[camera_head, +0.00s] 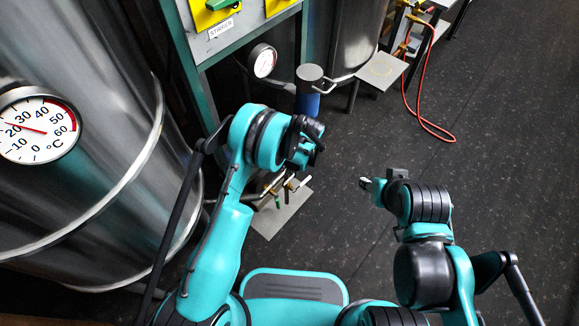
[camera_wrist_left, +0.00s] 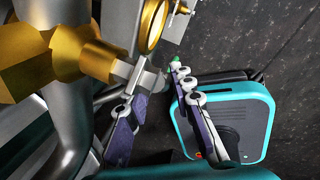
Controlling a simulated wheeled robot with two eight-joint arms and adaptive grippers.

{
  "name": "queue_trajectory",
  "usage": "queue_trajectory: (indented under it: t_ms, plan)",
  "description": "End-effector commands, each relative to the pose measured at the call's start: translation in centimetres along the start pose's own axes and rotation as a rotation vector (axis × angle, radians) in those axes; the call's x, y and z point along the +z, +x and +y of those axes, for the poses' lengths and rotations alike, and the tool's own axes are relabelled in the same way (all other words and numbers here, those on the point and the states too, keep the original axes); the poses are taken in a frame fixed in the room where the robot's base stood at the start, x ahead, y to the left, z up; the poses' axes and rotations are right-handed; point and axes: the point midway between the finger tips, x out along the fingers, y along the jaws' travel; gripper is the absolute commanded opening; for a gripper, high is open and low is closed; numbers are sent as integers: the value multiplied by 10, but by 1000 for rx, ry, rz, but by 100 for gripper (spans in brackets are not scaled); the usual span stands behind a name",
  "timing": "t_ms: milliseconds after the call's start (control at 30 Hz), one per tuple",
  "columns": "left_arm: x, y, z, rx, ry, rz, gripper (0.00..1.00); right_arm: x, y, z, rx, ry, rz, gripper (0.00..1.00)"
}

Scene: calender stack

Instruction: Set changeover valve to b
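The brass valve with its silver pipework (camera_wrist_left: 70,60) fills the left of the left wrist view. A silver block or stem (camera_wrist_left: 140,78) projects from it towards my fingers, and a brass ring (camera_wrist_left: 152,25) stands above. My left gripper (camera_wrist_left: 150,88) is open, its two fingers apart at the valve's side; contact is unclear. A small green tip (camera_wrist_left: 174,60) shows by the right finger. In the head view my left wrist hides most of the valve; some brass fittings (camera_head: 267,188) and a green part (camera_head: 277,202) show below it. No position letters are readable. My right gripper (camera_head: 366,184) is away from the valve, fingers unclear.
A grey floor plate (camera_head: 286,213) lies under the fittings. A steel tank with a temperature dial (camera_head: 38,125) stands at the left. A pressure gauge (camera_head: 262,61) and a blue-grey cylinder (camera_head: 308,90) stand beyond. A red hose (camera_head: 425,100) lies at the back; the right floor is clear.

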Motion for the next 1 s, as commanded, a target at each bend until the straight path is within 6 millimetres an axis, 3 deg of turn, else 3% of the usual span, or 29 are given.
queue_trajectory:
  t_ms: [333, 700, 1000]
  plan:
    - [-1, -1, 1, 18, 9, 28, 0, 0, 0, 0, 0, 0, 0, 40]
    - [-15, -15, 13, 181, 84, 295, 0, 0, 0, 0, 0, 0, 0, 40]
    - [-16, -17, 14, 189, 88, 310, 0, 0, 0, 0, 0, 0, 0, 40]
